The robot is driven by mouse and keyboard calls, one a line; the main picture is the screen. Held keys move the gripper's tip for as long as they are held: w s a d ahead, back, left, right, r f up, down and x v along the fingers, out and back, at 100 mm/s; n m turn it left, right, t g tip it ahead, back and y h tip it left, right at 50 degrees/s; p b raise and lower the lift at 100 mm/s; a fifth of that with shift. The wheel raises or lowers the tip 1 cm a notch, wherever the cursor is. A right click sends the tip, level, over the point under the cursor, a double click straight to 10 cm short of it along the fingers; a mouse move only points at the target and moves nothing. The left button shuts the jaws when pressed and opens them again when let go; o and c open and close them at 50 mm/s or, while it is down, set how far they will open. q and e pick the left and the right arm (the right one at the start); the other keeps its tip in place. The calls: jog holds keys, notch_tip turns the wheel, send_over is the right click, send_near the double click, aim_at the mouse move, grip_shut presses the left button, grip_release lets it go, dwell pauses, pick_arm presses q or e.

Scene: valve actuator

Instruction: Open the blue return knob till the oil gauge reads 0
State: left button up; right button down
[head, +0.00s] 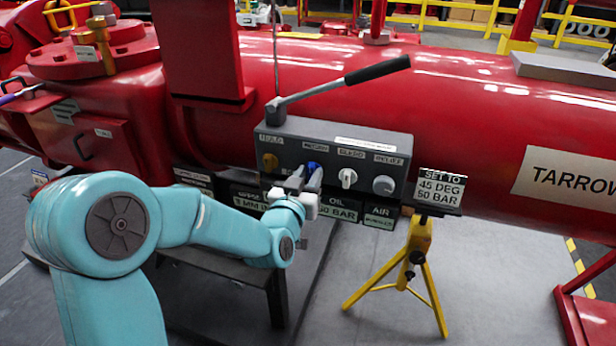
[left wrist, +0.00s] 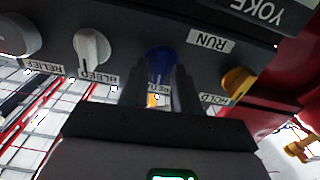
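The blue return knob (head: 312,167) sits on the front of the dark grey control box, between the yellow hold knob (head: 270,162) and the white bleed knob (head: 347,178). In the left wrist view the blue knob (left wrist: 160,62) shows between and just beyond the fingertips. My left gripper (head: 304,178) is at the box front with one finger on each side of the knob. A gap shows between the fingers, and firm contact is not visible. The oil display (head: 338,208) below the box reads "OIL 50 BAR". My right gripper is not in view.
A black-handled lever (head: 345,85) rises from the box top. A grey relief knob (head: 383,185) is at the box's right end. An air display (head: 380,217) is below it. A sign (head: 439,190) reading "SET TO 45 DEG 50 BAR" stands on a yellow tripod (head: 415,255).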

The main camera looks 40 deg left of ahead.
pick_arm(q)
grip_shut()
jog(key=shift+f+n+b, duration=0.1)
jog(key=shift+n+b, duration=0.2)
jog(key=shift+b, duration=0.35)
jog(key=n+b, duration=0.3)
jog(key=b, duration=0.1)
jog(key=n+b, duration=0.4)
jog(key=b, duration=0.1)
jog(key=n+b, duration=0.4)
jog(key=b, duration=0.1)
jog(key=shift+a+f, duration=0.15)
jog(key=shift+f, duration=0.1)
jog(key=n+b, duration=0.3)
jog(key=shift+r+n, duration=0.1)
jog(key=shift+n, duration=0.2)
jog(key=shift+n+b, duration=0.5)
jog(key=shift+n, duration=0.1)
jog(key=shift+r, duration=0.1)
